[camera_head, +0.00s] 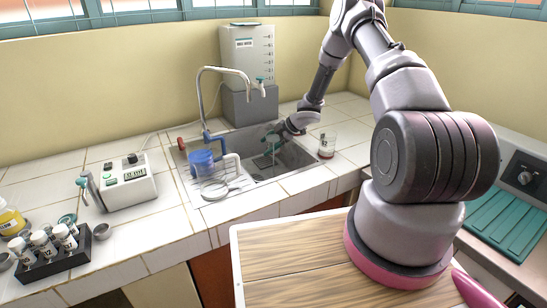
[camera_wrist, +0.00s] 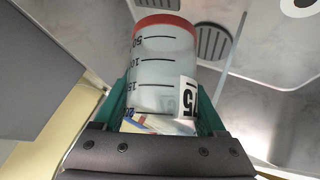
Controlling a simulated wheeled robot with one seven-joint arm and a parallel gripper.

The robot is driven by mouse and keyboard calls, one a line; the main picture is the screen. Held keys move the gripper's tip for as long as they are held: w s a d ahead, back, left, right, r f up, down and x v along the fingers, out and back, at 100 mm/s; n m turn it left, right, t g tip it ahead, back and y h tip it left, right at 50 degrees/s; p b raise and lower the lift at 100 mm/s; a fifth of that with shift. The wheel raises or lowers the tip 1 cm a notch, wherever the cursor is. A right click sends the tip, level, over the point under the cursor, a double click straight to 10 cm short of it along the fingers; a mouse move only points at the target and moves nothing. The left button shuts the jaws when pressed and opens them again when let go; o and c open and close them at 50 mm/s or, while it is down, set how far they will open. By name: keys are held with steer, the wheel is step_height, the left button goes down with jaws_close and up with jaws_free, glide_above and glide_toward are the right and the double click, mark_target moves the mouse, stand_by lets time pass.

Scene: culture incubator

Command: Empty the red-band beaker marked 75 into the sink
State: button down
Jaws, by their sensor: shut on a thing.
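My gripper (camera_head: 271,143) is low over the grey sink basin (camera_head: 298,155), its teal fingers pointing into it. In the wrist view my gripper (camera_wrist: 161,112) is shut on a clear beaker with a red band (camera_wrist: 165,62). The band circles the far end of the beaker, beside the 50 mark. Its white label is partly cut off and shows a 5 with a stroke beside it. Whether liquid is inside I cannot tell. A second clear beaker with red at its base (camera_head: 327,146) stands upright on the counter, right of the sink; its label is too small to read.
A curved tap (camera_head: 201,95) rises behind the sink. A white device (camera_head: 127,185) and a vial rack (camera_head: 50,255) stand further left. A water tank (camera_head: 250,60) stands behind.

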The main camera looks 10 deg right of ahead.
steer(key=shift+s+a+r+n+t, duration=0.15)
steer(key=shift+s+r+n+t, duration=0.4)
steer(key=shift+s+t, duration=0.35)
stand_by(1.1)
steer(key=shift+r+n+t+p, duration=0.35)
steer(key=shift+t, duration=0.35)
stand_by(0.5)
steer(key=shift+w+r+n+t+p, duration=0.15)
steer(key=shift+r+n+t+p, duration=0.9)
steer(key=shift+t, duration=0.75)
stand_by(1.9)
steer(key=shift+s+r+n+t, duration=0.25)
steer(key=shift+r+t, duration=0.2)
steer(key=shift+t, duration=0.05)
stand_by(0.6)
